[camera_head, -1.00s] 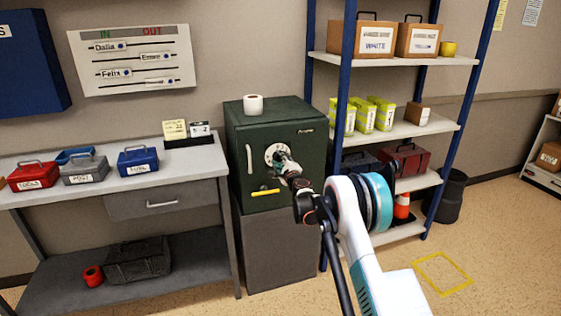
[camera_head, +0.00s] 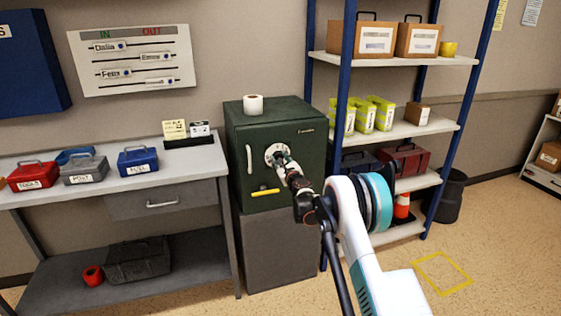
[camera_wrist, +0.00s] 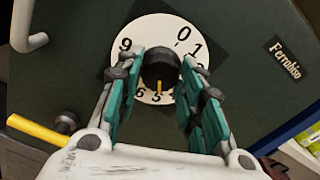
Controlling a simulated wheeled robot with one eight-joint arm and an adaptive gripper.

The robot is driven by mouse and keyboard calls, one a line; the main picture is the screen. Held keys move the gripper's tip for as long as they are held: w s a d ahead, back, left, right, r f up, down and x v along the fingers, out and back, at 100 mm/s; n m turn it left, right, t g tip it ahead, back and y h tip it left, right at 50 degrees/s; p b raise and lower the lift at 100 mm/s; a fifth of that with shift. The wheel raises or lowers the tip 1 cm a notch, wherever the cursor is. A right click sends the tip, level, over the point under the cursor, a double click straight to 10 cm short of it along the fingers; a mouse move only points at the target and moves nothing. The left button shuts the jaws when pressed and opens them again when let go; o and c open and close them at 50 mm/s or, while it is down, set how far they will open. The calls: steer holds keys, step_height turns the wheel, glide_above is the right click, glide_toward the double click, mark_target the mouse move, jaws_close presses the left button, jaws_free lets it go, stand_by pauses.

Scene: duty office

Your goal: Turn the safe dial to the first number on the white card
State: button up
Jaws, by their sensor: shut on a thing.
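The green safe (camera_head: 300,145) stands on a grey cabinet; its white dial plate (camera_head: 269,152) faces me. In the wrist view the dial plate (camera_wrist: 152,27) carries black numbers, with 0 and 1 at upper right and 9 at upper left. My gripper (camera_wrist: 160,70) is shut on the black dial knob (camera_wrist: 159,62), a teal finger on each side. The knob's yellow pointer (camera_wrist: 159,87) points down, close to the 5; the fingers hide some numbers. The white card (camera_head: 200,128) stands beside a cream card (camera_head: 174,129) on the workbench; its writing is too small to read surely.
A pale handle (camera_head: 249,160) and a yellow lever (camera_head: 265,192) are on the safe front. A paper roll (camera_head: 253,104) sits on top. A blue-framed shelf (camera_head: 343,130) stands close on the right, the workbench (camera_head: 130,195) on the left.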

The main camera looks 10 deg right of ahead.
steer(key=shift+m, duration=0.3)
steer(key=o, duration=1.1)
steer(key=shift+f, duration=0.1)
steer(key=shift+c, duration=0.2)
steer(key=s+d, duration=0.2)
steer(key=s, duration=0.9)
steer(key=shift+s, duration=0.4)
